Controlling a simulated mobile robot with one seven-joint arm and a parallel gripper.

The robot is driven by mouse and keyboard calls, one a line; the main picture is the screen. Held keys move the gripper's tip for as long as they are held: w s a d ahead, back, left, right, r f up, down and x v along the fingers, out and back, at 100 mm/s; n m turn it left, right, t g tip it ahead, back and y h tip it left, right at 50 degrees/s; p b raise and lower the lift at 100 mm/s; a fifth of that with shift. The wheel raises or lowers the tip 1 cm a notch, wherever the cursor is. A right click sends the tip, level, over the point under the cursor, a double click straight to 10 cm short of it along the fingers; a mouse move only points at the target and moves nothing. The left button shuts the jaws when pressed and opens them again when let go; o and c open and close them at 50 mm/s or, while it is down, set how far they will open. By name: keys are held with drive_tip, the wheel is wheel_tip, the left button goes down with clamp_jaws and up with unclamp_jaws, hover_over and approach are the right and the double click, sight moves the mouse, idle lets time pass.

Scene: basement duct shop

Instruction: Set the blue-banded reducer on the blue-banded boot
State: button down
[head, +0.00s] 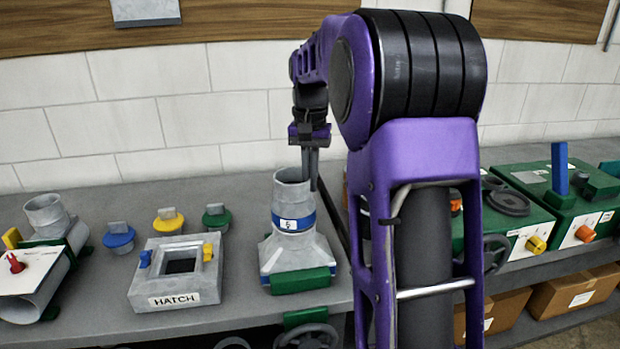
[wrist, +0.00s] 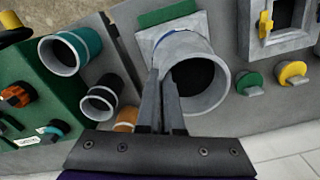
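The boot (head: 294,257) is grey with a square flared base and stands near the right end of the left bench. A blue band (head: 292,220) with a white label rings the column above it. The grey round reducer (head: 291,192) forms the upper part of this column, upright and in line with the boot; whether it is fully seated I cannot tell. In the wrist view its round open mouth (wrist: 213,98) faces me. My gripper (head: 309,178) points down at its right rim, the fingers (wrist: 160,78) close together, one inside and one outside the wall, apparently pinching it.
A HATCH box (head: 175,301) and several coloured-handled caps (head: 168,220) stand left of the boot. A pipe fitting (head: 45,216) is at far left. Green machines (head: 520,185) stand to the right.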

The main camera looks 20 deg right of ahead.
drive_tip(key=shift+f, duration=0.45)
drive_tip(key=c, duration=1.3)
unclamp_jaws()
drive_tip(key=shift+c, duration=0.2)
drive_tip(key=shift+r+p, duration=0.95)
drive_tip(key=shift+r, duration=4.55)
drive_tip(key=shift+w, duration=0.1)
